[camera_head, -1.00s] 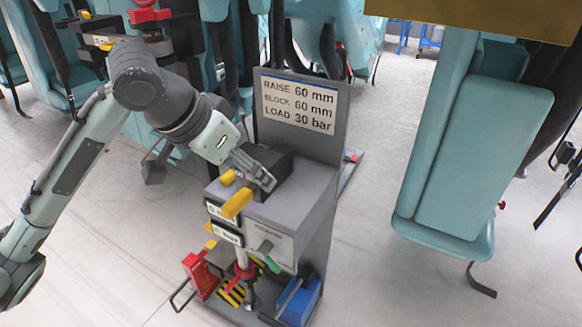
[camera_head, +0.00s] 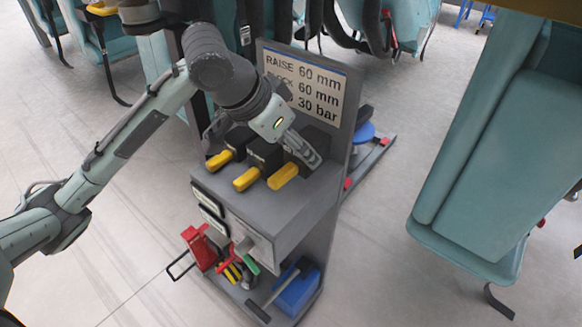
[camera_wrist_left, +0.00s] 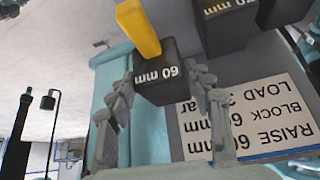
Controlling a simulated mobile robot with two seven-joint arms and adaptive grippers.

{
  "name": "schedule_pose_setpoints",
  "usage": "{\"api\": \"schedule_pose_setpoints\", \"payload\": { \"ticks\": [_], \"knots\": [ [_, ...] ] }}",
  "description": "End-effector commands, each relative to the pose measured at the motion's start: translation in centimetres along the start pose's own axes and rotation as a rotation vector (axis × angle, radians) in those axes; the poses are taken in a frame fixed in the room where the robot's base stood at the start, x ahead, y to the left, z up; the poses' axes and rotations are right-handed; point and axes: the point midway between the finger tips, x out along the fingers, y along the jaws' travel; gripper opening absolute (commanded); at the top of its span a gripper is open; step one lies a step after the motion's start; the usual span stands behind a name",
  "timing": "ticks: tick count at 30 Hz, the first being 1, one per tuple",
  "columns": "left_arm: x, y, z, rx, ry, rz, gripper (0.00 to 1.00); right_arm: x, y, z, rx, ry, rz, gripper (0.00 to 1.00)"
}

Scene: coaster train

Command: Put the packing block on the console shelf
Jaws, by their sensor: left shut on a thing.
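My left gripper (camera_head: 306,154) is shut on a black packing block (camera_wrist_left: 160,80) marked "60 mm" with a yellow handle. In the head view this block's handle (camera_head: 283,176) points to the front left and the fingers cover part of its body. The block is at the right end of the console shelf (camera_head: 275,205), the grey top of the console. I cannot tell whether it touches the shelf. Two like blocks stand to its left, the middle one (camera_head: 264,154) and the left one (camera_head: 240,137). My right gripper is not in view.
An upright sign panel (camera_head: 352,100) stands behind the shelf. Below are a red item (camera_head: 200,247) and a blue box (camera_head: 297,290). A teal seat (camera_head: 500,170) stands to the right, with bare floor between it and the console.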

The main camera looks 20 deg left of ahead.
Motion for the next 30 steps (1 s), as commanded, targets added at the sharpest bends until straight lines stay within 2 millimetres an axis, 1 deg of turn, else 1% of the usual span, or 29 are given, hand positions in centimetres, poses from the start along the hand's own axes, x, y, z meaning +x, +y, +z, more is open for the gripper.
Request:
{"api": "schedule_pose_setpoints", "payload": {
  "ticks": [1,5,12,14,17,26,27,29,30],
  "knots": [
    [0.5,0.0,0.3,-0.001,0.003,0.0,0.0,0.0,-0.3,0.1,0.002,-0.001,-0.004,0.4],
    [1.3,0.0,0.7,-0.001,0.006,0.0,0.0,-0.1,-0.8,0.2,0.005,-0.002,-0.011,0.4],
    [3.9,0.0,2.5,-0.002,0.002,0.001,0.0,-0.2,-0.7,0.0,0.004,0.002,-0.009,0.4],
    [4.4,0.0,2.8,-0.001,0.004,-0.001,0.0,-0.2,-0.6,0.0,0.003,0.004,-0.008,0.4],
    [4.7,0.0,2.9,0.001,0.006,-0.001,0.0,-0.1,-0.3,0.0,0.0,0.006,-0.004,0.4],
    [4.8,0.0,3.0,0.001,0.006,-0.001,0.0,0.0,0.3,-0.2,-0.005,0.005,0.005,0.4],
    [5.0,0.0,3.2,0.0,0.0,-0.001,0.52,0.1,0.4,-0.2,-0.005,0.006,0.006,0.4],
    [5.0,0.0,3.2,0.0,0.001,-0.001,0.59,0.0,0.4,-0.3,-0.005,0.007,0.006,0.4],
    [5.0,0.0,3.2,0.0,0.001,-0.001,0.6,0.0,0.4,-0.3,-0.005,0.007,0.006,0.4]
  ]
}}
